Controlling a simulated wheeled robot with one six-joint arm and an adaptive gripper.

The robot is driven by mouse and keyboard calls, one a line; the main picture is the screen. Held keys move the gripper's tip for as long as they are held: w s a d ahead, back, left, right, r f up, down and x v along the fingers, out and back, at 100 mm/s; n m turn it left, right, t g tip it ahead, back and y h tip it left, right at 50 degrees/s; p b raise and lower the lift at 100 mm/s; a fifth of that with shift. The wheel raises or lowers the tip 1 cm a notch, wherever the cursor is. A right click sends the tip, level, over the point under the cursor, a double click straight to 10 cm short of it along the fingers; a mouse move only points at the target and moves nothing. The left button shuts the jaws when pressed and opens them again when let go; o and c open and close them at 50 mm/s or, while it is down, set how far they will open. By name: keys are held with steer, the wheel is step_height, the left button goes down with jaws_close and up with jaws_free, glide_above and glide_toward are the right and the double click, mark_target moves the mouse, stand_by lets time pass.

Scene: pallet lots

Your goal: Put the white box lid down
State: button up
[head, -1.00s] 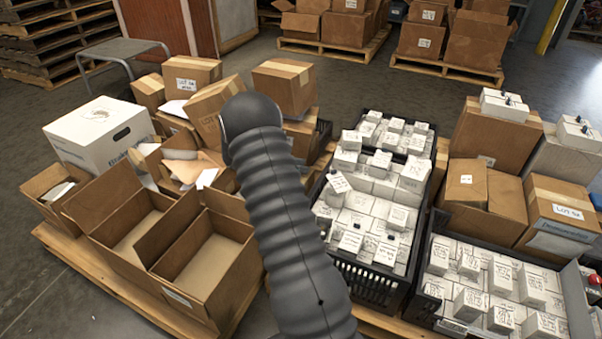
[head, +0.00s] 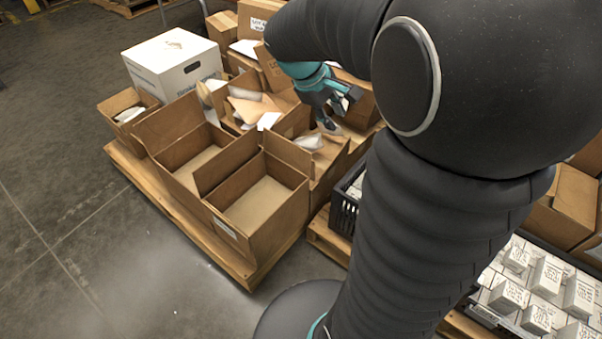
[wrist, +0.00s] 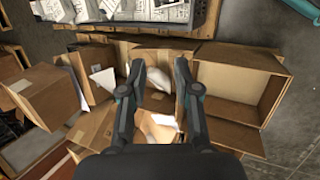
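The white box (head: 183,72) stands upright at the back left of the pallet in the head view, with a dark handle hole in its side. Its top looks flat, white and closed; I cannot make out a separate lid edge. The wrist view does not show the white box. My gripper (wrist: 159,80) is open, its two fingers apart with nothing held between them. In the head view my gripper (head: 340,108) is to the right of the white box, over open cartons with paper in them.
Open brown cartons (head: 252,214) fill the front of the wooden pallet (head: 180,228). Closed cartons stand behind them. A black crate (head: 343,208) and trays of small white boxes (head: 535,290) are to the right. The floor (head: 60,190) at left is clear.

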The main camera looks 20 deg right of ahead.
steer(key=s+a+r+m+t+y, duration=0.3)
steer(key=s+a+m+t+y, duration=0.2)
steer(key=s+a, duration=0.9)
steer(key=shift+s+a, duration=0.2)
steer(key=shift+s, duration=0.6)
